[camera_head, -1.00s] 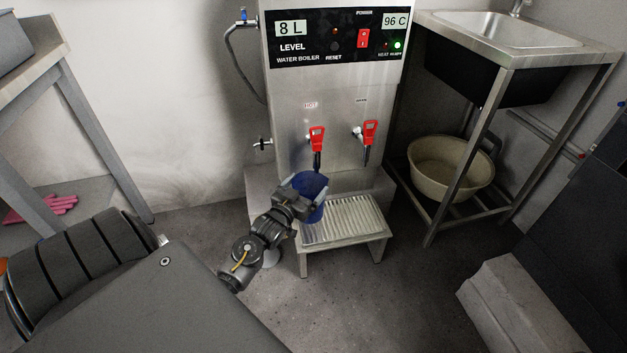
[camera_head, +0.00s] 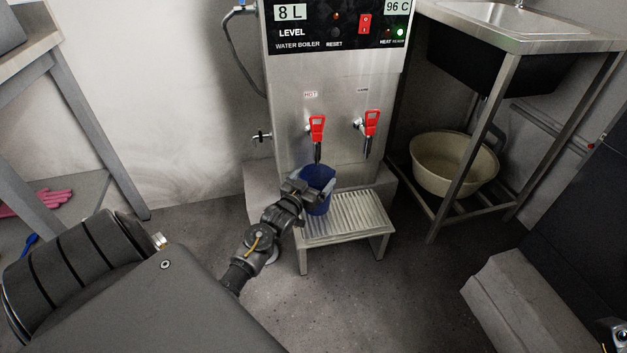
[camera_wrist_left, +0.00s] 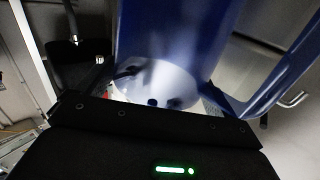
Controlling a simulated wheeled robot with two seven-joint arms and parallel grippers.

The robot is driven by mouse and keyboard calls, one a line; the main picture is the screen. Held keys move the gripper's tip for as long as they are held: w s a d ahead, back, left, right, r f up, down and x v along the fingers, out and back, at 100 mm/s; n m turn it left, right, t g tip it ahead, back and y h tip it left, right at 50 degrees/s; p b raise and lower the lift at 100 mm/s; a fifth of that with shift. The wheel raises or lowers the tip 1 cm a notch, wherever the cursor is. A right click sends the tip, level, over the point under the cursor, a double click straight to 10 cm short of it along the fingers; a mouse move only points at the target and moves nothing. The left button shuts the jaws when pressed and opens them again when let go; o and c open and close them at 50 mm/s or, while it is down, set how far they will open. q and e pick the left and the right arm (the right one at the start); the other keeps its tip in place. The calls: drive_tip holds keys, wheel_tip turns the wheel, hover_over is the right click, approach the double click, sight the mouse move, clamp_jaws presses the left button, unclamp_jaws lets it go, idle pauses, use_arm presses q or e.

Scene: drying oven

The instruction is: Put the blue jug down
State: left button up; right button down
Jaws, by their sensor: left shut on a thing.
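The blue jug (camera_head: 318,180) is at the left end of the slatted drip stand (camera_head: 350,218), below the left red-handled tap (camera_head: 317,130) of the water boiler (camera_head: 335,95). My left gripper (camera_head: 312,190) is shut on the jug from the left. The jug looks upright; whether its base touches the slats I cannot tell. In the left wrist view the blue jug (camera_wrist_left: 175,35) fills the upper middle, close to the gripper, with a blurred pale round shape below it. My right gripper is not in view.
A sink on a steel frame (camera_head: 510,70) stands at the right, with a beige basin (camera_head: 452,165) on its lower shelf. A bench (camera_head: 60,75) with pink gloves (camera_head: 35,203) below stands at the left. The floor before the stand is clear.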

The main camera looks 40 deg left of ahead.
use_arm(q)
drive_tip(key=shift+f, duration=0.1)
drive_tip(key=o, duration=1)
drive_tip(key=shift+c, duration=0.2)
